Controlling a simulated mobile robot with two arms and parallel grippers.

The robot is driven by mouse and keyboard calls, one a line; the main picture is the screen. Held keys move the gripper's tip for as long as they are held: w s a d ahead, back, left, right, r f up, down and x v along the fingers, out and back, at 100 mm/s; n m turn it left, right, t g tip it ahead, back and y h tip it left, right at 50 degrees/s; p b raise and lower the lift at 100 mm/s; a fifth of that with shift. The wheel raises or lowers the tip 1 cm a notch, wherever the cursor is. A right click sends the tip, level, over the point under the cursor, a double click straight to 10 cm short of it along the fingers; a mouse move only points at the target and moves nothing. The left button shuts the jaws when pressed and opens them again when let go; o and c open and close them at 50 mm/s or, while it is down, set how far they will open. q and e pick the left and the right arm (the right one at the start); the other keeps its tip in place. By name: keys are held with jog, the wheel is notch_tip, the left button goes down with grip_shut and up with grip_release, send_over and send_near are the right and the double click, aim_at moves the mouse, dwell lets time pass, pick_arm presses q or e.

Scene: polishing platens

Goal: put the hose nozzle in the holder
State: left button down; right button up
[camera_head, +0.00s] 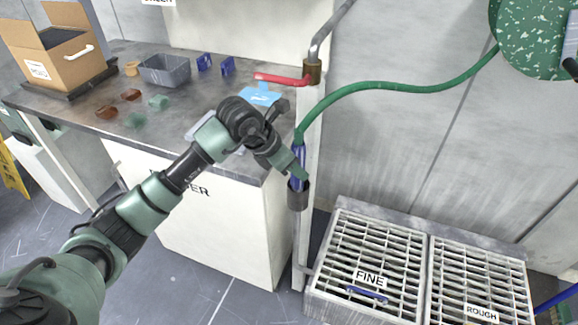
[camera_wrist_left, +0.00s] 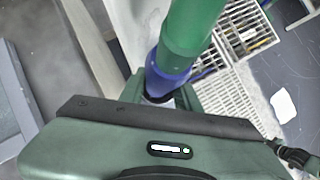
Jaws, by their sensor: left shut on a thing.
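The hose nozzle (camera_head: 298,156) is blue and sits at the lower end of a green hose (camera_head: 385,86). My left gripper (camera_head: 297,170) is shut on the nozzle, which points down, roughly upright. The holder (camera_head: 298,196) is a dark, short cylinder on the white post at the counter's right corner. The nozzle's lower end is at the holder's mouth; I cannot tell how deep it sits. In the left wrist view the blue nozzle (camera_wrist_left: 166,76) and green hose (camera_wrist_left: 190,28) rise from my gripper; the holder is hidden there.
A red-handled pipe valve (camera_head: 283,79) is above the holder. The counter (camera_head: 195,105) bears a grey bin (camera_head: 165,70), a blue cloth (camera_head: 260,94) and a cardboard box (camera_head: 62,50). Floor grates marked FINE (camera_head: 370,250) and ROUGH (camera_head: 480,285) lie at lower right.

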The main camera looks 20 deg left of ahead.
pick_arm(q)
jog(key=shift+w+a+f, duration=0.1)
jog(key=shift+a, duration=0.15)
jog(key=c, duration=1.3)
grip_release()
jog(key=shift+d, duration=0.2)
jog(key=shift+s+d+r, duration=0.2)
jog(key=shift+s+d, duration=0.1)
jog(key=shift+w+a+f, duration=0.1)
jog(key=shift+w+a, duration=0.05)
jog(key=shift+a, duration=0.05)
jog(key=v, duration=1.2)
jog(key=shift+b, duration=0.4)
